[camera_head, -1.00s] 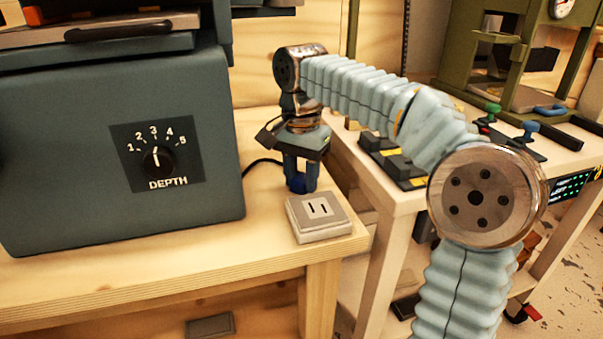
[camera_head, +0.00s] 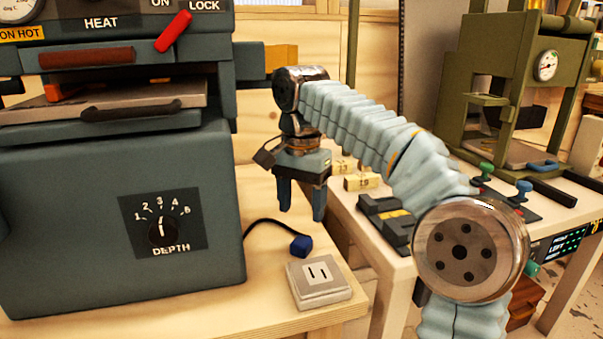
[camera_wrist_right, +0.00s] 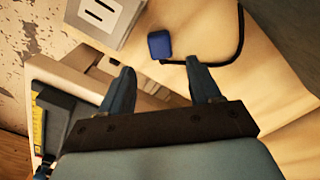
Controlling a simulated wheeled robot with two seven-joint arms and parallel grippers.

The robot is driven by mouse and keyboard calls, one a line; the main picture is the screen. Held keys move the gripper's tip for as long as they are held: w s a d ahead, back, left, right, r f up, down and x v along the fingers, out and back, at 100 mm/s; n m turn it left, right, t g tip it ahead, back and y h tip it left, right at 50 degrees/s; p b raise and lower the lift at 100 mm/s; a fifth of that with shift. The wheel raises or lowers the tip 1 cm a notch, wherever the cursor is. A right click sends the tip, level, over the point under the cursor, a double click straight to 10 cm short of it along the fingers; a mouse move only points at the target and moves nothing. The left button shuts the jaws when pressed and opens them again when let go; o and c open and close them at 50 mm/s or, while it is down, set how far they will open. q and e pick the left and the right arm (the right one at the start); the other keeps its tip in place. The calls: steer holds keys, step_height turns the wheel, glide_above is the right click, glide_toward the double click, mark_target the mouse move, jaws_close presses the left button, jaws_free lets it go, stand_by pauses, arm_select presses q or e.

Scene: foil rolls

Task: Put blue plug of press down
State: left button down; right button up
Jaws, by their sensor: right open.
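The blue plug (camera_head: 301,246) lies on the wooden table on the end of a black cord, just behind the socket block. It also shows in the right wrist view (camera_wrist_right: 160,45), beyond the fingertips. The grey socket block (camera_head: 319,283) with two slots sits near the table's front right corner, apart from the plug. The dark press (camera_head: 180,250) with its DEPTH dial stands at the left, and the cord runs behind it. My right gripper (camera_head: 302,215) is open and empty, pointing down above and behind the plug. My left gripper is not in view.
A white bench (camera_head: 380,237) at the right holds black blocks, yellow weights (camera_head: 362,182) and a green press (camera_head: 500,95) with a gauge. A gap separates it from the wooden table. A red lever (camera_head: 174,32) sticks out on the dark press.

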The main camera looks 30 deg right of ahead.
step_height(320, 180, up, 5)
steer(key=shift+p, duration=0.7)
